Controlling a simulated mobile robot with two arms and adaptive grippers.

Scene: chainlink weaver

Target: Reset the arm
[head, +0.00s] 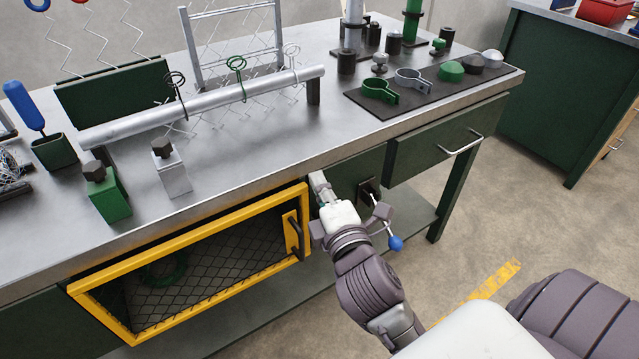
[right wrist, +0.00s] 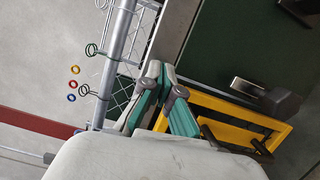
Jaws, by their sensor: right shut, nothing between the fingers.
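My right arm reaches from the lower right of the head view to the bench's front. My right gripper (head: 318,181) is by the bench's front edge, just right of the yellow-framed mesh door (head: 190,262). In the right wrist view the teal-and-grey fingers of the right gripper (right wrist: 162,78) are together, with nothing held between them. The yellow frame (right wrist: 215,108) shows behind the fingers there. My left gripper is in neither view.
The metal bench (head: 270,160) carries a long pipe (head: 215,108) with wire hooks and a dark mat (head: 425,105) with clamps and caps. A blue-knobbed lever (head: 396,243) is close right of my right wrist. Open floor (head: 490,210) lies to the right.

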